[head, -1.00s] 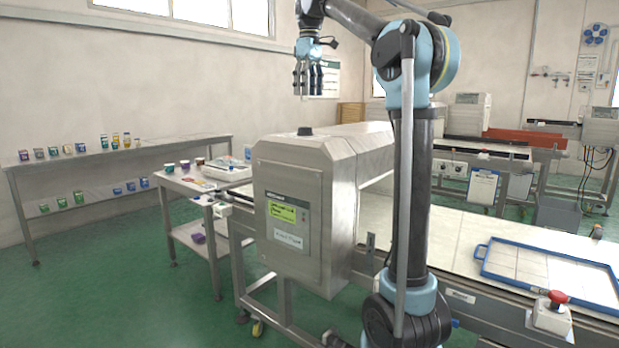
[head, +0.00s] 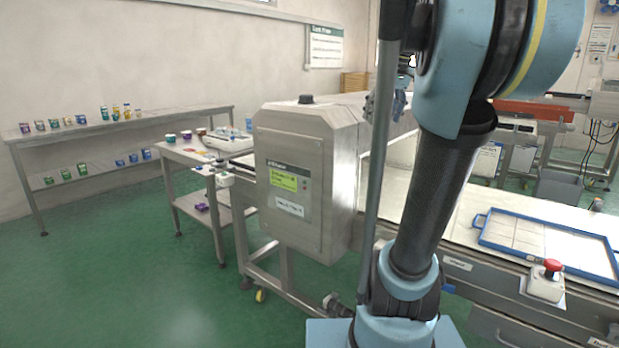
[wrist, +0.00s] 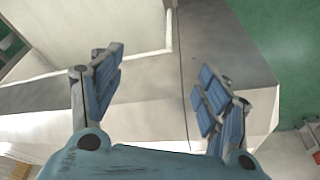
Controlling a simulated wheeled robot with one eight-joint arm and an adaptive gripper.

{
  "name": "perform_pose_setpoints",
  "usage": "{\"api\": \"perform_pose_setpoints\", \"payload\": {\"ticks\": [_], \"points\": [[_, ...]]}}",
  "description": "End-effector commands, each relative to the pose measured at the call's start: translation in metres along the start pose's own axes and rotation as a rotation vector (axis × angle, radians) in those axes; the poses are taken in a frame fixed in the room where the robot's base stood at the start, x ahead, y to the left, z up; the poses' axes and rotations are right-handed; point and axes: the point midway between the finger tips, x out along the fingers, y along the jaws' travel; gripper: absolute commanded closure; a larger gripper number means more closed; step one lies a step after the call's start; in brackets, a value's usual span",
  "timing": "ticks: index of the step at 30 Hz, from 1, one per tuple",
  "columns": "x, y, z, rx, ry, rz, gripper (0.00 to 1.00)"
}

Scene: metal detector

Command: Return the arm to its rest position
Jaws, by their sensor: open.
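My arm (head: 445,190) rises at the right of the head view, with its elbow large at the top right. My gripper shows only in part behind the arm, beside the upper right of the metal detector (head: 290,180). In the wrist view my gripper (wrist: 158,92) is open, its two blue-padded fingers wide apart with nothing between them. Pale and grey metal surfaces lie beyond the fingers; I cannot tell how far off they are.
The conveyor (head: 447,215) passes through the detector and bears a blue-rimmed tray (head: 545,264). A red stop button (head: 552,265) sits at its near edge. A side table (head: 185,153) and a shelf (head: 100,128) with small containers stand left. Green floor is clear at front left.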

Motion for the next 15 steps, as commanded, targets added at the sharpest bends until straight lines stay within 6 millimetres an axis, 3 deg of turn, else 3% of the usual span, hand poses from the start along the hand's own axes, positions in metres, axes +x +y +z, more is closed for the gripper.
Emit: {"api": "perform_pose_setpoints", "payload": {"ticks": [8,15], "points": [[0.087,-0.041,0.087,0.127,-0.040,0.030,0.31],[0.176,-0.076,0.177,0.246,-0.078,0.070,0.31]]}}
